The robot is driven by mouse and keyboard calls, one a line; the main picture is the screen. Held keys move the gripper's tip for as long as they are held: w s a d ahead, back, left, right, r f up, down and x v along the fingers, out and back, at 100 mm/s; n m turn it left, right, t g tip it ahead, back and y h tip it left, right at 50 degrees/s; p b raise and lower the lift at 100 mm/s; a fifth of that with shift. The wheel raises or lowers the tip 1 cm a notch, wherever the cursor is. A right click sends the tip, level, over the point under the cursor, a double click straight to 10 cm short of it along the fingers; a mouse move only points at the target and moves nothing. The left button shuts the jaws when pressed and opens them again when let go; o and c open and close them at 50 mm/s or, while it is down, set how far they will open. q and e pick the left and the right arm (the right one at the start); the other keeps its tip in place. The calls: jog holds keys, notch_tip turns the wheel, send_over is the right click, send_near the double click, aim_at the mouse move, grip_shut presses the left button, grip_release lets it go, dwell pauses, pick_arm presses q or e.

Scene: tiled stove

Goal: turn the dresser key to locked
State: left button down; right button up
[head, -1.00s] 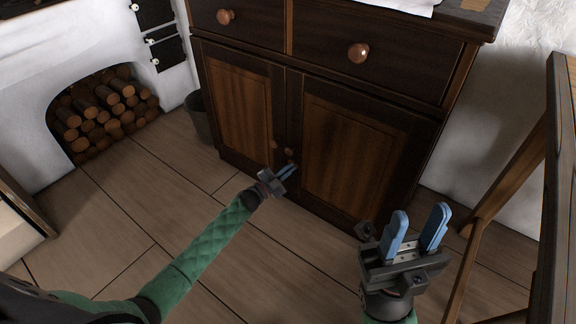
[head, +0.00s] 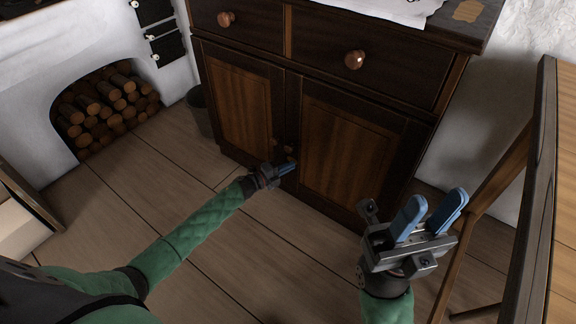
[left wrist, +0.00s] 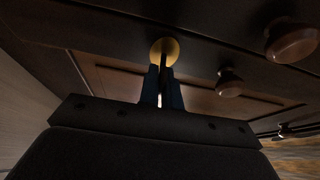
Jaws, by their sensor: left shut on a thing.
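The dark wooden dresser (head: 345,154) stands ahead with both lower doors closed. My left gripper (head: 290,167) is at the seam between the doors, just below the two small door knobs (head: 288,149). In the left wrist view its blue fingers (left wrist: 162,88) are shut on the key, in front of a round brass plate (left wrist: 164,50) on the door. The key is mostly hidden between the fingers, so its turn angle cannot be told. My right gripper (head: 434,216) is open and empty, in front of the dresser's right side.
A wooden table or bench (head: 540,190) stands close to my right gripper. A dark bucket (head: 200,113) is left of the dresser, beside the stove's log niche (head: 105,105). The floor (head: 130,205) between is clear.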

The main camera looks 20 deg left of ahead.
dwell(0.3)
pick_arm(q)
jog(key=c, duration=1.6)
grip_release()
jog(key=shift+f, duration=0.1)
jog(key=shift+s+a, duration=0.15)
jog(key=shift+s, duration=0.05)
jog(key=p+v, duration=0.1)
jog(key=v, duration=0.6)
jog(key=shift+p, duration=0.4)
